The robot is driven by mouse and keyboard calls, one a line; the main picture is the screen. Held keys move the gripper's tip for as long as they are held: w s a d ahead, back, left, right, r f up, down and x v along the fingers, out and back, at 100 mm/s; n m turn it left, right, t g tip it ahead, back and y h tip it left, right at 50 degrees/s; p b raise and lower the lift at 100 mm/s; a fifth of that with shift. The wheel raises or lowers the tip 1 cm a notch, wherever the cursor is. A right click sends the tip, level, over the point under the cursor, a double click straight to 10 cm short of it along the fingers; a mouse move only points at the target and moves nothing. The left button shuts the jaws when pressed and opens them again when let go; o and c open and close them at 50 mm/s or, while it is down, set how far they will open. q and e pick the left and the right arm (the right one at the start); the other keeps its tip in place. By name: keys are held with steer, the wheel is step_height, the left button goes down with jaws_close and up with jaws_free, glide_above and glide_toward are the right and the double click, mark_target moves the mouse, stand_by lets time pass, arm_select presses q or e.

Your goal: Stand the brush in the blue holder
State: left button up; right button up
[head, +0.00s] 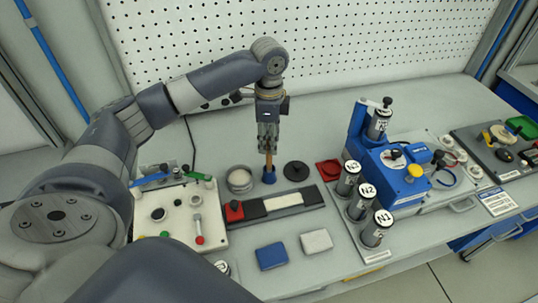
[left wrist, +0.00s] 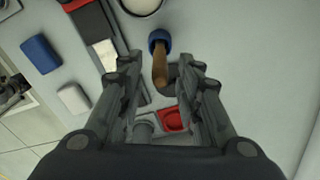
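The brush's wooden handle (head: 268,160) stands upright in the small blue holder (head: 269,177) near the middle of the bench. My left gripper (head: 268,148) points down directly over it. In the left wrist view the handle (left wrist: 160,68) rises from the blue holder (left wrist: 159,38) between the spread fingers of my left gripper (left wrist: 163,72), with a gap on each side. That gripper is open. The brush's lower end is hidden inside the holder. My right gripper is not in view.
A round white-topped container (head: 239,180) stands left of the holder and a black disc (head: 296,171) lies right of it. A long black tray (head: 270,206) is in front. A blue machine (head: 398,172) and several labelled cylinders stand at the right. The pegboard (head: 300,45) is behind.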

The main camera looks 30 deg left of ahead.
arm_select(q)
steer(key=shift+r, duration=1.8)
